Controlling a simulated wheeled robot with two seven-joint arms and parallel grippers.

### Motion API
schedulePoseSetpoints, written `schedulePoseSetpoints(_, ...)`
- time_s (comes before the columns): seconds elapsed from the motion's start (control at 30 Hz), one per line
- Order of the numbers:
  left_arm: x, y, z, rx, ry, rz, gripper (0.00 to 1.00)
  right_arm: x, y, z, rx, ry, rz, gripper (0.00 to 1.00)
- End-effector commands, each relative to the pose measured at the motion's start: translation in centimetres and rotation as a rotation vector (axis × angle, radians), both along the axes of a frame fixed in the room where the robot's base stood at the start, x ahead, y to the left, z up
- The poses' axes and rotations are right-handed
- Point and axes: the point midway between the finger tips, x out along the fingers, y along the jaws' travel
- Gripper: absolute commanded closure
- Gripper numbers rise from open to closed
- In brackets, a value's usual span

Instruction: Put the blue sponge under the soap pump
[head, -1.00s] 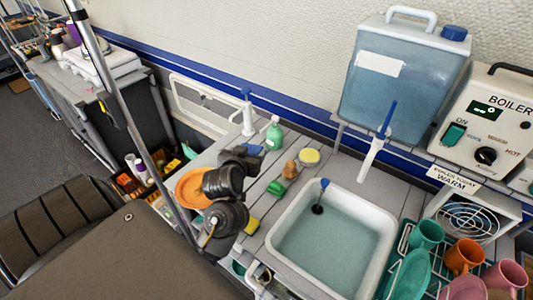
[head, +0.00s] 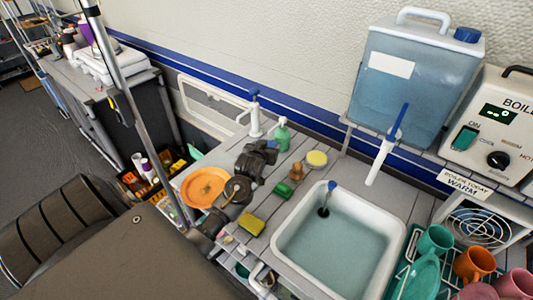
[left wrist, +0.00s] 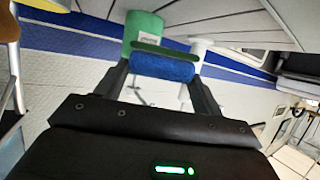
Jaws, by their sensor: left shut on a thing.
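My left gripper (head: 264,152) is shut on the blue sponge (left wrist: 162,66), which has a thin green layer on one face. The left wrist view shows the sponge between the two fingers; in the head view the gripper mostly hides it. The gripper is low over the counter, just in front of a white pump (head: 255,118) with a blue top and a spout. A green bottle (head: 282,136) with a pump top stands beside it, and it also shows behind the sponge in the left wrist view (left wrist: 141,28). Contact between sponge and counter cannot be told. My right gripper is out of view.
A green sponge (head: 279,188), a brown item (head: 296,171) and a round yellow sponge (head: 316,158) lie right of the gripper. A yellow sponge (head: 252,223) lies nearer. An orange plate (head: 204,187) is left. The water-filled sink (head: 285,250) is at right.

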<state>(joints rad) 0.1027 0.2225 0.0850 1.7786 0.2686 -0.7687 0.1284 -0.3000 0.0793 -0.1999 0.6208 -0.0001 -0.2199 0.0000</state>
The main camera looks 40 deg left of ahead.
Motion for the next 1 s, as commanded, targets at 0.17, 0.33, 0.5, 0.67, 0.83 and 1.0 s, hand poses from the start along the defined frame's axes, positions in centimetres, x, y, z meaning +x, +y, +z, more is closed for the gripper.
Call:
schedulePoseSetpoints(0.17,0.3,0.1,-2.2,0.0,0.008,-0.001,0.53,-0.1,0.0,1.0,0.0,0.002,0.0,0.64)
schedulePoseSetpoints(0.33,0.3,0.1,-3.6,-0.001,0.003,-0.001,0.53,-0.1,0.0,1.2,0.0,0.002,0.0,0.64)
schedulePoseSetpoints(0.5,0.3,0.1,-3.6,-0.001,0.002,-0.001,0.53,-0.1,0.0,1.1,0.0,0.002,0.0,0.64)
schedulePoseSetpoints(0.67,0.3,0.1,-3.9,-0.001,0.002,-0.001,0.53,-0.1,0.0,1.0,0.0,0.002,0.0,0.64)
schedulePoseSetpoints(0.83,0.3,0.1,-4.4,-0.001,0.002,-0.001,0.53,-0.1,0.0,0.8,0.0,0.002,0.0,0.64)
schedulePoseSetpoints(1.0,0.3,0.1,-5.1,-0.002,0.006,-0.001,0.53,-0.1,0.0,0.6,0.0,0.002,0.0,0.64)
